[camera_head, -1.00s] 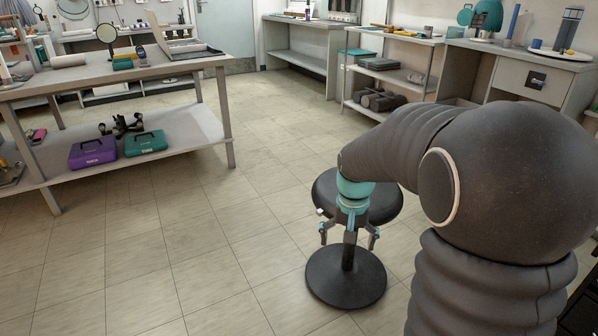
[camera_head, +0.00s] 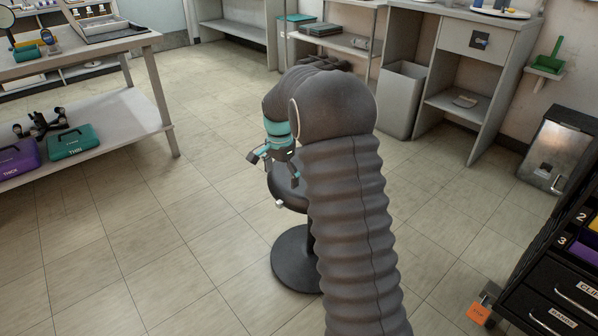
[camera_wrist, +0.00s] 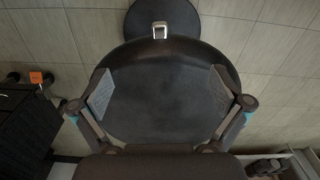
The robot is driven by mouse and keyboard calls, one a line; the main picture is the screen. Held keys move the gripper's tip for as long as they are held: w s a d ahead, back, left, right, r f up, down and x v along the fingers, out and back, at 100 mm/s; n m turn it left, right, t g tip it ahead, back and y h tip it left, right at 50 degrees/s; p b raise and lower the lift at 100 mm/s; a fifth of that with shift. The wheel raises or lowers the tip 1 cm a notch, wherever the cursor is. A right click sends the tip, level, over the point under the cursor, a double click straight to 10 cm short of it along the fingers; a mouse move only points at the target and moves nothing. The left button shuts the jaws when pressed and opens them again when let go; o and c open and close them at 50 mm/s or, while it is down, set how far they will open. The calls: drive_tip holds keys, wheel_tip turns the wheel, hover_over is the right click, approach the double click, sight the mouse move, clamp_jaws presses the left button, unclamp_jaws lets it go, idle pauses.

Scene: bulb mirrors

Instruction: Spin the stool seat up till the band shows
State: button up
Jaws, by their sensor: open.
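The stool has a round black seat (camera_head: 287,198), a dark column and a round black base (camera_head: 293,262). A small pale tab (camera_head: 280,204) sits on the seat's rim; it also shows at the far rim in the wrist view (camera_wrist: 160,30). My gripper (camera_head: 273,170) is open and empty over the seat in the head view. In the wrist view my gripper (camera_wrist: 162,90) has its pads spread over the left and right of the seat (camera_wrist: 160,105); contact cannot be told. My arm hides the seat's right part and much of the column. No band can be made out.
A workbench (camera_head: 150,100) with a green case (camera_head: 72,143) on its lower shelf stands at left. A black drawer cabinet (camera_head: 545,300) with an orange tag (camera_head: 479,313) stands at right. A grey bin (camera_head: 402,100) and desks line the back. Floor around the stool is clear.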

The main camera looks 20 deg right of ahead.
sight(283, 199)
drive_tip(key=shift+a+f, duration=0.1)
drive_tip(key=shift+a, duration=0.45)
drive_tip(key=shift+f+b, duration=0.35)
drive_tip(key=shift+f, duration=4.05)
drive_tip(key=shift+s+d+f, duration=0.15)
drive_tip(key=shift+s+f, duration=0.05)
drive_tip(key=shift+d+f, duration=0.4)
drive_tip(key=shift+d, duration=0.2)
drive_tip(key=shift+w, duration=0.1)
drive_tip(key=shift+r, duration=0.1)
drive_tip(key=shift+a, duration=0.15)
clamp_jaws()
